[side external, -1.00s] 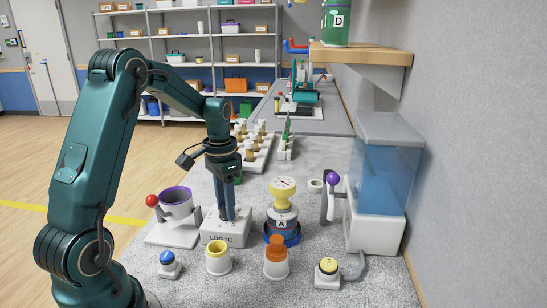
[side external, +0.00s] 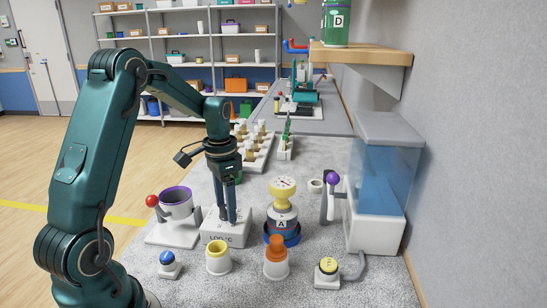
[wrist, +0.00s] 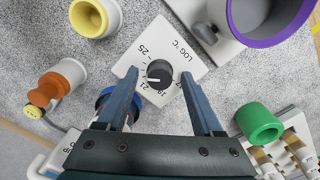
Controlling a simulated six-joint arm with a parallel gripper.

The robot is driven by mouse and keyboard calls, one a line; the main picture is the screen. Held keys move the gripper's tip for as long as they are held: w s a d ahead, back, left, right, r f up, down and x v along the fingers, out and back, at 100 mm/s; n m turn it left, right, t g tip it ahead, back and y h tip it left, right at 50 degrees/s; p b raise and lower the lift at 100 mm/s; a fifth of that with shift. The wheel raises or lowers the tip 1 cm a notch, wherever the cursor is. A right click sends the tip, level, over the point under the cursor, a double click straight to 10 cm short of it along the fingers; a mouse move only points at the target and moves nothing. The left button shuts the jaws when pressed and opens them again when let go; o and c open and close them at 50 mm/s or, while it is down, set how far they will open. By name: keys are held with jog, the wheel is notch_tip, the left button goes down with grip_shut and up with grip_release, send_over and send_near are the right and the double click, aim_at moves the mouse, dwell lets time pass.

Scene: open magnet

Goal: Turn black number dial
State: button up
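The black number dial (wrist: 160,75) sits on top of a white block marked "LOG °C" (wrist: 152,43), with printed numbers around it. The block (side external: 227,231) stands in the middle of the bench in the side view. My gripper (side external: 229,219) points straight down over the block. In the wrist view my gripper (wrist: 160,78) is open, with one blue-grey finger on each side of the dial and gaps visible between. I cannot tell how far the fingertips are above the block face. The dial is hidden by the fingers in the side view.
A purple-rimmed cup on a stand (side external: 176,204) is close left of the block. A yellow-rimmed cup (side external: 218,258) and an orange-topped cup (side external: 276,258) stand in front. A yellow-topped device (side external: 283,194) stands right, before a blue tank (side external: 385,180).

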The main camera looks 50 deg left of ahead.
jog(key=shift+r, duration=0.1)
jog(key=shift+r, duration=2.45)
jog(key=shift+w+d+r, duration=0.15)
jog(key=shift+d+r, duration=0.05)
jog(key=shift+d, duration=0.05)
jog(key=d+r+m+t, duration=0.2)
jog(key=d+r, duration=0.3)
jog(key=s+d+n+t, duration=0.3)
jog(key=s+d, duration=0.8)
jog(key=shift+s+d+f+t, duration=0.15)
jog(key=shift+s+d+t, duration=0.15)
jog(key=shift+d, duration=0.1)
